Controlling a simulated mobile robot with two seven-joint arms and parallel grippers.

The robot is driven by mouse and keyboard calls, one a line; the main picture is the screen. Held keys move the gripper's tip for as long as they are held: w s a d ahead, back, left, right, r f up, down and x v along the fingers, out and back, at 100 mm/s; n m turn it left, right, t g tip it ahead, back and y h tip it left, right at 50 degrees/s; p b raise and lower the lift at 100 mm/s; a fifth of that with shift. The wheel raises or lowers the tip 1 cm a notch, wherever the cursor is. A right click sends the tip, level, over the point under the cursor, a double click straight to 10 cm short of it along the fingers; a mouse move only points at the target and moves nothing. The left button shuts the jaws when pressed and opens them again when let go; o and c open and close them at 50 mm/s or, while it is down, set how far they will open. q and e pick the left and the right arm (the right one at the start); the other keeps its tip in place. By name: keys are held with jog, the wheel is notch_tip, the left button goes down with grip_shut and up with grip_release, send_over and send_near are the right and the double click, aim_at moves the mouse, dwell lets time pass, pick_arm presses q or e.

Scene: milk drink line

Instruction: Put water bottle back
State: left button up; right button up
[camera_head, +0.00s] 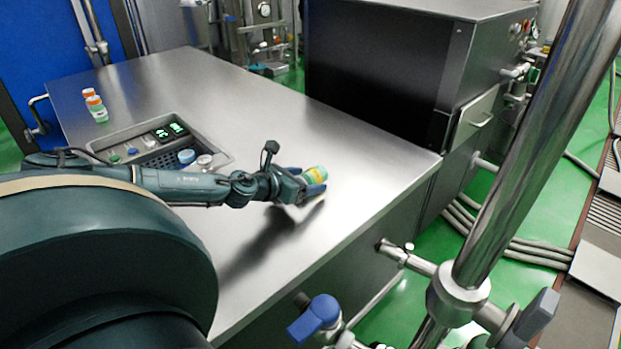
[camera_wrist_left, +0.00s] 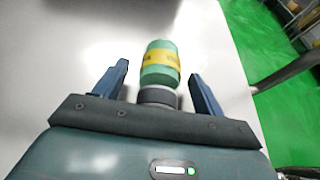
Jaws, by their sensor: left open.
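A small green bottle with a yellow band (camera_head: 315,175) is at the left gripper on the steel table (camera_head: 350,130). In the left wrist view the bottle (camera_wrist_left: 161,64) lies between the two blue fingers, with gaps on both sides. My left gripper (camera_head: 307,187) is open around it; it also shows in the left wrist view (camera_wrist_left: 160,85). Whether the bottle touches the table cannot be told. The right gripper is not in view.
A recessed panel (camera_head: 215,159) with lids and green displays is left of the gripper. A dark machine (camera_head: 390,60) stands behind. The table's right part is clear.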

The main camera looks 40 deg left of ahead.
pick_arm(q)
jog(key=shift+w+d+f, duration=0.1)
jog(key=shift+w+f, duration=0.15)
jog(key=shift+w, duration=0.4)
jog(key=shift+c, duration=0.4)
jog(key=c, duration=1.1)
